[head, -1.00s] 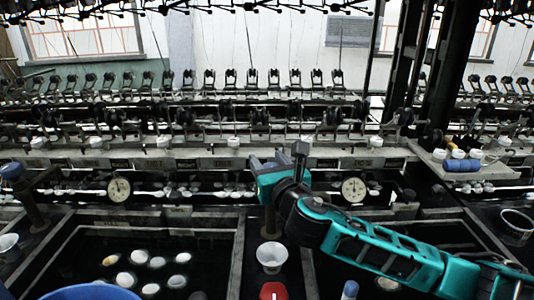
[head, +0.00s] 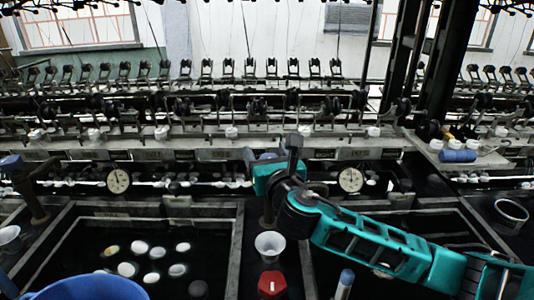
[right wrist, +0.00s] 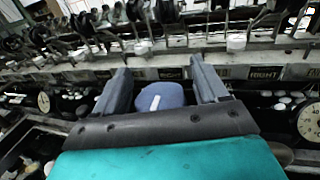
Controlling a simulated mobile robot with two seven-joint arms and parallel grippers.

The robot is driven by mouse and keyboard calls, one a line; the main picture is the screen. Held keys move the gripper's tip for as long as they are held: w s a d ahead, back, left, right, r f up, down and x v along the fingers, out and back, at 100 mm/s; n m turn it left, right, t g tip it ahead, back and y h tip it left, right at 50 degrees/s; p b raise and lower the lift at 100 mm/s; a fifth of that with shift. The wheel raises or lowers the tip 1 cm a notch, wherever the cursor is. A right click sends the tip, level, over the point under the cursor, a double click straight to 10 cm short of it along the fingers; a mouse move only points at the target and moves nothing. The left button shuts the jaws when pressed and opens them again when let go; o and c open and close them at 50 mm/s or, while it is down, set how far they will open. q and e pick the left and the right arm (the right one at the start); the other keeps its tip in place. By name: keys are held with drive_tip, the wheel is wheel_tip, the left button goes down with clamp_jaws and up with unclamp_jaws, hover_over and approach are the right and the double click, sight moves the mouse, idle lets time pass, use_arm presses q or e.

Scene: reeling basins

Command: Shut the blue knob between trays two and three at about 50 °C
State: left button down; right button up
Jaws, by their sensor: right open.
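A blue knob (right wrist: 158,96) with a white mark across its top shows in the right wrist view, between the two fingers of my right gripper (right wrist: 160,66). The fingers are apart, one on each side of it, and I cannot tell whether they touch it. In the head view my right gripper (head: 292,150) is over the divider between two dark basins and hides most of the knob. Round dial gauges stand left (head: 118,181) and right (head: 350,180) of it; their readings are too small to tell. My left gripper is not in view.
The left basin (head: 238,245) holds several white cocoons. A white cup (head: 269,246) and a red object (head: 272,284) stand on the divider. A second blue knob (head: 12,162) is at far left, a blue bowl (head: 90,288) in front. Reeling machinery fills the back.

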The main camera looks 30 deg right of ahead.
drive_tip(key=v, duration=1.3)
idle(0.7)
